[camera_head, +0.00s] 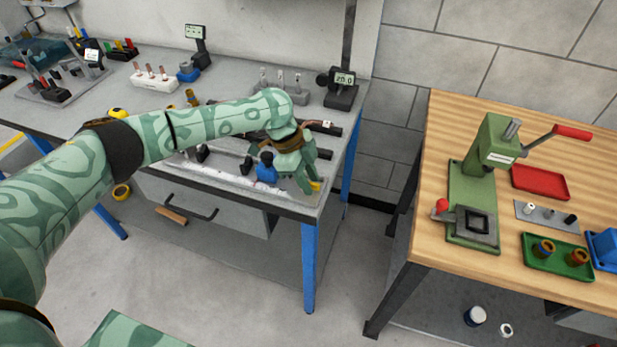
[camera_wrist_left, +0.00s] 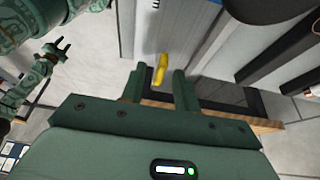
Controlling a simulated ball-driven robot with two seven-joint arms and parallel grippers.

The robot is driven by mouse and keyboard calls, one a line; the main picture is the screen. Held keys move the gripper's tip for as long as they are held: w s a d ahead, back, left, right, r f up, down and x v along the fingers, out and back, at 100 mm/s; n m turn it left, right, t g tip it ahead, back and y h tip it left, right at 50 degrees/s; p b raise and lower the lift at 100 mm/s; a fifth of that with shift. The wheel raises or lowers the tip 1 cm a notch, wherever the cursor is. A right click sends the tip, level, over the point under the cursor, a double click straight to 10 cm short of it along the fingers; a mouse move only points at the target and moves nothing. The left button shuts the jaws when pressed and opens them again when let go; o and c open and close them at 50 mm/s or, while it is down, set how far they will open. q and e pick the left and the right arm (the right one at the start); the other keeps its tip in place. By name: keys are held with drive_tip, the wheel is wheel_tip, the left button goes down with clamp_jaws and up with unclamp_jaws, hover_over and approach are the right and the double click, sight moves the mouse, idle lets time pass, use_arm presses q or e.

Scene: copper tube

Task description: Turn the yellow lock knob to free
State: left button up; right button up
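The yellow lock knob (camera_head: 315,186) shows as a small yellow piece at the right front corner of the grey bench, partly hidden by my left gripper (camera_head: 306,180). In the left wrist view the knob (camera_wrist_left: 161,68) is a narrow upright yellow bar. My left gripper (camera_wrist_left: 158,82) is open there, with one finger on each side of the knob's near end. A gap shows on both sides, and I see no contact.
A blue part (camera_head: 266,168) and dark clamps stand beside the gripper on the grey bench (camera_head: 235,200). A digital gauge (camera_head: 342,88) stands behind. Across a floor gap, a wooden table (camera_head: 430,215) carries a green press (camera_head: 475,190) and trays.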

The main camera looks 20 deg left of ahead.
use_arm(q)
clamp_jaws()
drive_tip(key=shift+r+n+p, duration=0.15)
drive_tip(key=shift+n+p, duration=0.15)
drive_tip(key=shift+p, duration=0.4)
drive_tip(key=n+t+p, duration=0.1)
drive_tip(key=n+p, duration=0.3)
drive_tip(key=p, duration=0.1)
drive_tip(key=n+t+y+p, duration=0.1)
drive_tip(key=n+p, duration=0.3)
drive_tip(key=p, duration=0.2)
drive_tip(key=n+t+y+p, duration=0.1)
drive_tip(key=n+t+p, duration=0.1)
drive_tip(key=n+p, duration=0.2)
drive_tip(key=shift+s+d+r+p, duration=0.1)
drive_tip(key=shift+s+d+p, duration=0.2)
drive_tip(key=shift+p, duration=0.65)
drive_tip(key=shift+n+y+p, duration=0.7)
drive_tip(key=shift+n+p, duration=0.3)
drive_tip(key=shift+n, duration=0.2)
drive_tip(key=shift+f+n+t+y+p, duration=0.2)
drive_tip(key=shift+n+t+y+p, duration=0.35)
drive_tip(key=shift+n, duration=0.95)
